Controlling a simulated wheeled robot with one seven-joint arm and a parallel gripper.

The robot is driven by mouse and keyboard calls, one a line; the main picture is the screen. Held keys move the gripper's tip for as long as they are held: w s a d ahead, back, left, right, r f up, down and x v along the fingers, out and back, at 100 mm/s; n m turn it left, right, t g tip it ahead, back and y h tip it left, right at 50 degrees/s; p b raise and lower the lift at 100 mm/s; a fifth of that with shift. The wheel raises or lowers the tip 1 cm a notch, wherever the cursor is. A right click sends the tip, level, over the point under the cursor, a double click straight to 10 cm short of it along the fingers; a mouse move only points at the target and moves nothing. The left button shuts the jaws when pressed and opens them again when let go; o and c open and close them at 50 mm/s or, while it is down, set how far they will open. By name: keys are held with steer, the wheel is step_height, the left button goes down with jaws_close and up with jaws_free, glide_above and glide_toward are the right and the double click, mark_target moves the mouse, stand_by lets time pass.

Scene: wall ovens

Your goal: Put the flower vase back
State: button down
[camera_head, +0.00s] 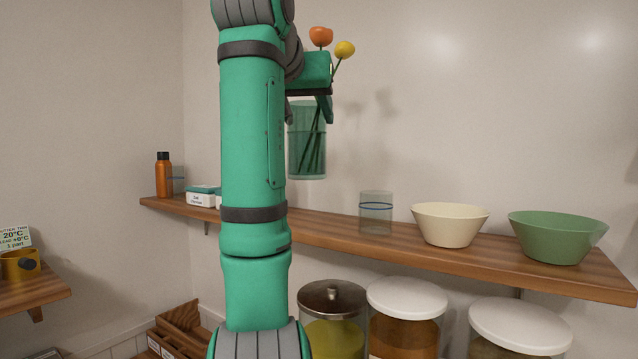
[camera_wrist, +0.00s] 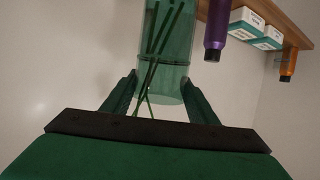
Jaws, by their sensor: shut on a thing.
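The flower vase (camera_head: 306,155) is a clear greenish glass with an orange flower and a yellow flower on green stems. It hangs roughly upright, its base above the wooden shelf (camera_head: 330,229) in the head view, apart from the boards. My gripper (camera_head: 322,105) is shut on the upper part of the vase. In the wrist view the two fingers of my gripper (camera_wrist: 158,98) flank the glass of the vase (camera_wrist: 165,75), with stems showing inside. My arm hides part of the shelf and some of the vase's left side in the head view.
On the shelf stand an orange bottle (camera_head: 163,176), small white-and-teal boxes (camera_head: 201,196), a clear glass (camera_head: 376,213), a cream bowl (camera_head: 449,225) and a green bowl (camera_head: 556,237). The wrist view also shows a purple bottle (camera_wrist: 217,30). Lidded jars (camera_head: 407,310) stand below the shelf.

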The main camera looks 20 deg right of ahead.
mark_target(305, 147)
steer(key=w+d+f, duration=0.5)
steer(key=w+f, duration=0.3)
steer(key=f, duration=0.3)
steer(key=shift+w+d, duration=0.15)
steer(key=shift+w, duration=0.1)
steer(key=shift+w+f, duration=0.1)
steer(key=shift+f, duration=0.05)
steer(key=c, duration=0.7)
jaws_free()
steer(key=shift+s, duration=0.2)
steer(key=v, duration=1.2)
